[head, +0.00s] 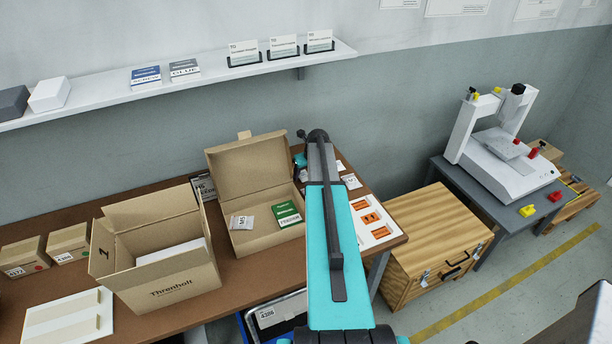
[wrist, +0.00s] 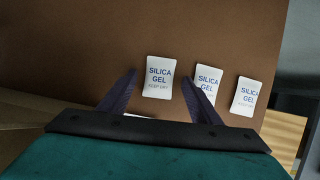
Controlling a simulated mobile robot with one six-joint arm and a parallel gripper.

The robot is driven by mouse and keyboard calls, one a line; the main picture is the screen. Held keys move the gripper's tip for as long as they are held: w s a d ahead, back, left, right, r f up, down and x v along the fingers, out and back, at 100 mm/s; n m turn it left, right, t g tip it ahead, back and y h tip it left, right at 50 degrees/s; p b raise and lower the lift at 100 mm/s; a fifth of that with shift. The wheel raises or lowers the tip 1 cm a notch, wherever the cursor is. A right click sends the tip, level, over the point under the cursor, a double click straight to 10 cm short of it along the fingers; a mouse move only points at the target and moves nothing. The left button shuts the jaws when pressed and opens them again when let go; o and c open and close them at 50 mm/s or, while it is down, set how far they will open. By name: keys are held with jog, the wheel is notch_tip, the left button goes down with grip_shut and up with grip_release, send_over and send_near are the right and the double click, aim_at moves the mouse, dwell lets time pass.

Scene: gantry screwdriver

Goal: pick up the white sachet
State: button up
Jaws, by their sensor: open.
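In the wrist view a white sachet (wrist: 158,76) printed "SILICA GEL" lies flat on the brown bench top. My gripper (wrist: 164,80) is open, and in that view the sachet shows between its two dark fingertips. Nothing is held; the gap between fingers and sachet is hard to judge. Two like sachets lie to its right, a middle one (wrist: 208,80) partly behind the right finger and a right one (wrist: 246,97). In the head view small white sachets (head: 352,181) show beside my arm, which hides the gripper.
An open carton (head: 266,241) holding a green box (head: 287,213) and a pale packet (head: 243,222) stands left of my arm. A white tray (head: 386,234) with orange labels lies to the right. The bench edge is close by on the right. A shelf (head: 200,83) runs above.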

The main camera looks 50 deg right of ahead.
aim_at(305, 176)
jog(key=c, duration=1.1)
jog(key=shift+r, duration=0.15)
notch_tip(305, 176, up, 18)
jog(key=b, duration=0.5)
dwell(0.6)
